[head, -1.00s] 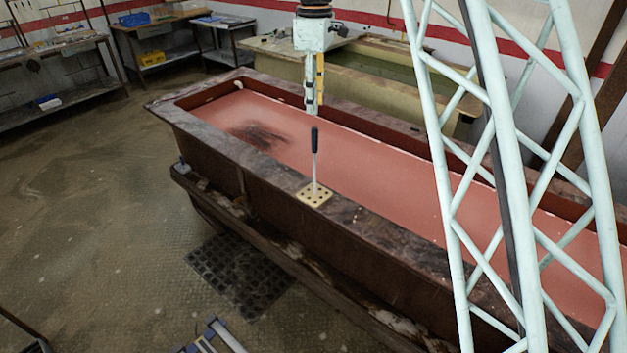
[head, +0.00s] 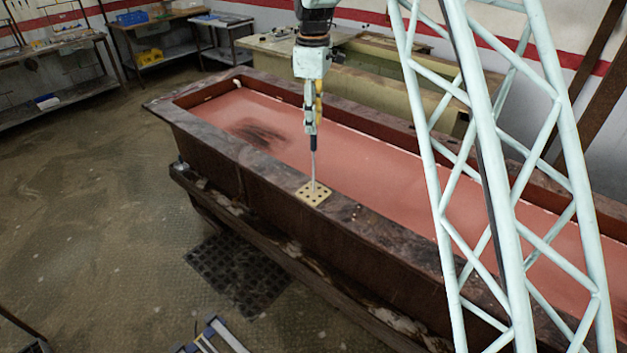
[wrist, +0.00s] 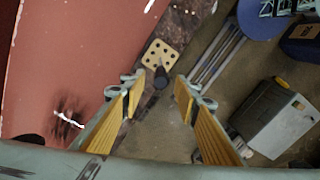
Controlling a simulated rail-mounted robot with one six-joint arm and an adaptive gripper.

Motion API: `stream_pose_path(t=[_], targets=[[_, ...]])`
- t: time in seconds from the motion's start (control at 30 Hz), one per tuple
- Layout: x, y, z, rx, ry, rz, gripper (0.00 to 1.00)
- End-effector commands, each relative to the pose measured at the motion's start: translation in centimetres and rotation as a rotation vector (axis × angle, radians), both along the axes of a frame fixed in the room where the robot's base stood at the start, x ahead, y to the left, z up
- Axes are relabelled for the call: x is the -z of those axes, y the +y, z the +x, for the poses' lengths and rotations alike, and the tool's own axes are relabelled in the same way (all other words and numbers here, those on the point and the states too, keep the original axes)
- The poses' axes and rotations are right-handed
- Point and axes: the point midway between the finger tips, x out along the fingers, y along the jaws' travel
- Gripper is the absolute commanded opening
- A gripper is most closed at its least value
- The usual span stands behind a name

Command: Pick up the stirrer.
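The stirrer (head: 314,164) stands upright, its pale thin shaft in a beige block with holes (head: 303,196) on the tank's near rim. Its dark handle top also shows in the wrist view (wrist: 161,77), with the block (wrist: 153,50) just beyond it. My gripper (head: 312,126) points down over the handle, and its fingers overlap the upper part of the handle in the head view. In the wrist view my gripper (wrist: 161,88) is open, the handle top lying between the two yellow-padded fingers with a gap on each side.
A long tank (head: 270,172) with a reddish inside lies under my arm. A second tank (head: 385,85) stands behind it. Workbenches line the far left wall. A pale lattice mast (head: 485,150) fills the right. The floor at left is mostly clear.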

Motion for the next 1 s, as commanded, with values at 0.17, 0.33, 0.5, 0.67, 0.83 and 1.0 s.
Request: stream_pose_path(t=[0.17,0.33,0.5,0.67,0.83,1.0], targets=[[1.0,0.0,0.0,0.000,-0.001,0.001,0.29],[1.2,0.0,0.0,0.000,-0.001,0.001,0.29],[1.2,0.0,0.0,0.000,-0.001,0.001,0.29],[1.5,0.0,0.0,0.000,0.000,0.000,0.29],[2.8,0.0,-0.1,0.000,0.001,-0.001,0.29],[4.6,0.0,-0.2,0.000,0.000,0.000,0.29]])
